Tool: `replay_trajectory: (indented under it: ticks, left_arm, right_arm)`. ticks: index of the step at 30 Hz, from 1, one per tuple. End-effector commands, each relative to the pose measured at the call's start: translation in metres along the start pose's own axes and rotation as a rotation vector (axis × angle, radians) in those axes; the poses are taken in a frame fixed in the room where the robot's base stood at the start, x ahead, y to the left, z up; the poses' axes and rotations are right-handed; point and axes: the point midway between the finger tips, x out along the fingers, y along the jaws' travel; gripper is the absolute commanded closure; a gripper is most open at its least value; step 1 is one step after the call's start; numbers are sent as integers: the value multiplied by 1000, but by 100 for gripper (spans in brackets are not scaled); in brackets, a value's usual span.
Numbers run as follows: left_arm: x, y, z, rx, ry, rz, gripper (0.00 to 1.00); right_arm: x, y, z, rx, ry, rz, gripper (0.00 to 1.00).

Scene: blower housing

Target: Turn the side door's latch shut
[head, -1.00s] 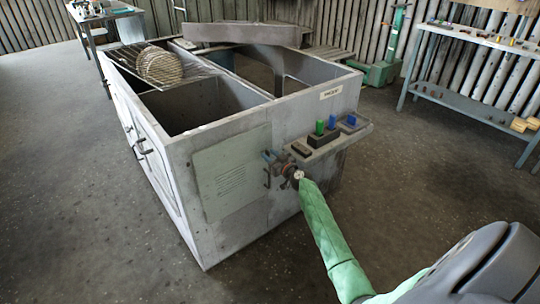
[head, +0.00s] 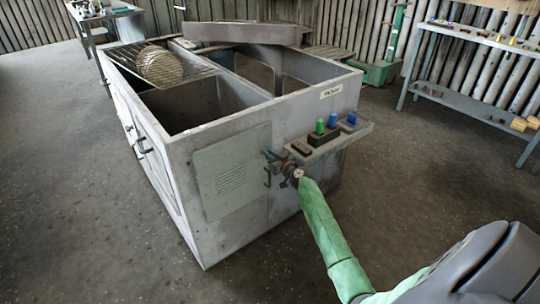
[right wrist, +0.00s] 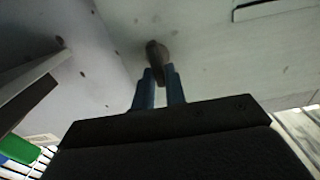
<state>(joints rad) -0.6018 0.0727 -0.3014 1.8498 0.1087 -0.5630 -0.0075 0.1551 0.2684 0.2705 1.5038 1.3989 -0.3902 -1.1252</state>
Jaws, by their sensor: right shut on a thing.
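The grey blower housing (head: 285,170) stands in the middle of the head view. A pale panel (head: 228,175) with lines of print is on its near side, and I take this for the side door. My right gripper (head: 271,157) is at the panel's right edge, below a small shelf. In the right wrist view its two blue fingers (right wrist: 160,88) are shut on a small dark latch handle (right wrist: 157,56) that stands out from the pale surface. The fingers and wrist hide most of the latch in the head view. My left gripper is not in view.
A shelf (head: 330,142) with green and blue knobs juts from the housing just above my right gripper. The housing's top is open, with a wire rack (head: 180,72) at the back left. A workbench (head: 470,93) stands at the right. The floor in front is clear.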

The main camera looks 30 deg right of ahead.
Motion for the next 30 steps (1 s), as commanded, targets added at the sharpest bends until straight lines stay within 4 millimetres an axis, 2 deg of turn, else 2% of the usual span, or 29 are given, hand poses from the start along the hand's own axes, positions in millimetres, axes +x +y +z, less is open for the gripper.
replay_trajectory:
  ticks: [14, 20, 30]
  left_arm:
    - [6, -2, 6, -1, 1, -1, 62]
    - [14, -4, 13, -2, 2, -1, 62]
    - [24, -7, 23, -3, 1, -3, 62]
  right_arm:
    - [0, 1, 4, 89, -3, 0, 100]
    - [-1, 3, 5, 223, -3, -1, 100]
    - [0, 6, 6, 546, -4, 0, 100]
